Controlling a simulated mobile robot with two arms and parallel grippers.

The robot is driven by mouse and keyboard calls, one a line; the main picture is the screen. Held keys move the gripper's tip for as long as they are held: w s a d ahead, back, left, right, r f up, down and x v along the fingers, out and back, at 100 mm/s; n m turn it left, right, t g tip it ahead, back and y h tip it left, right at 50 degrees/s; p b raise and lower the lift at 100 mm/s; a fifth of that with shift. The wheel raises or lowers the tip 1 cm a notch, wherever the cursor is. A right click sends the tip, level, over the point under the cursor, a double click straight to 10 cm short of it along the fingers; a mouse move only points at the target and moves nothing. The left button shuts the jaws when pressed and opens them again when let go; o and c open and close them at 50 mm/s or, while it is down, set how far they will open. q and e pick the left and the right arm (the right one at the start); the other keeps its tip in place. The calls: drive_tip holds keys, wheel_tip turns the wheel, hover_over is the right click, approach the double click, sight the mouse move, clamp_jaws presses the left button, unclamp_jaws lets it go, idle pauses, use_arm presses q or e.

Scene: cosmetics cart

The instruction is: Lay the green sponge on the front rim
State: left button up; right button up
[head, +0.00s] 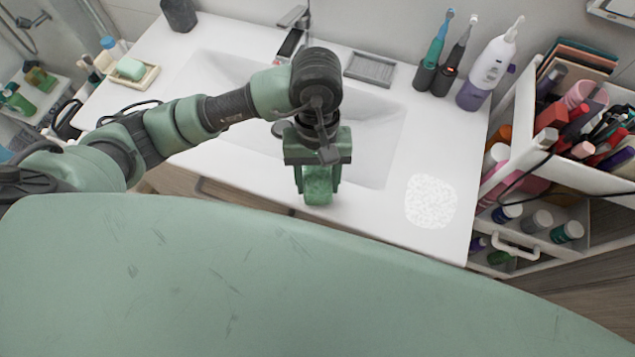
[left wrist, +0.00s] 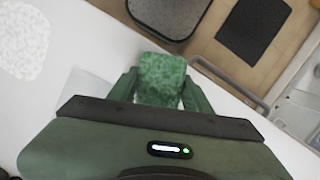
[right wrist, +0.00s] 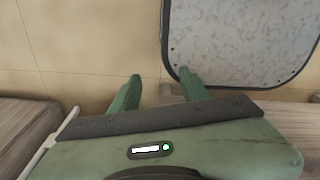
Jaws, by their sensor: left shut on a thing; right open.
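The green sponge (head: 317,186) is a mottled green block between the fingers of my left gripper (head: 318,190). It also shows in the left wrist view (left wrist: 161,78), with a finger on each side. My left gripper is shut on it at the front rim (head: 370,230) of the white sink counter. I cannot tell whether the sponge touches the rim. My right gripper (right wrist: 158,88) is open and empty in the right wrist view, facing a tan surface. It does not show in the head view.
A white sink basin (head: 375,150) lies behind the left gripper. A white textured patch (head: 431,201) is on the counter to the right. Toothbrushes and a bottle (head: 487,75) stand at the back right. A cosmetics cart (head: 520,150) stands right of the counter. A soap dish (head: 135,77) is at the left.

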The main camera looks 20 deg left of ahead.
sight(317, 189)
use_arm(q)
drive_tip(key=x, duration=0.3)
drive_tip(key=shift+w+a+f+p, duration=0.1)
drive_tip(key=shift+w+a+p, duration=0.05)
drive_tip(key=shift+w+p, duration=0.15)
use_arm(e)
drive_tip(key=shift+d+r, duration=0.35)
drive_tip(key=shift+d, duration=0.15)
use_arm(q)
drive_tip(key=shift+f, duration=0.15)
drive_tip(key=o, duration=1.4)
drive_tip(key=shift+o, duration=0.2)
use_arm(e)
drive_tip(key=shift+d+f, duration=0.1)
drive_tip(key=shift+f, duration=0.05)
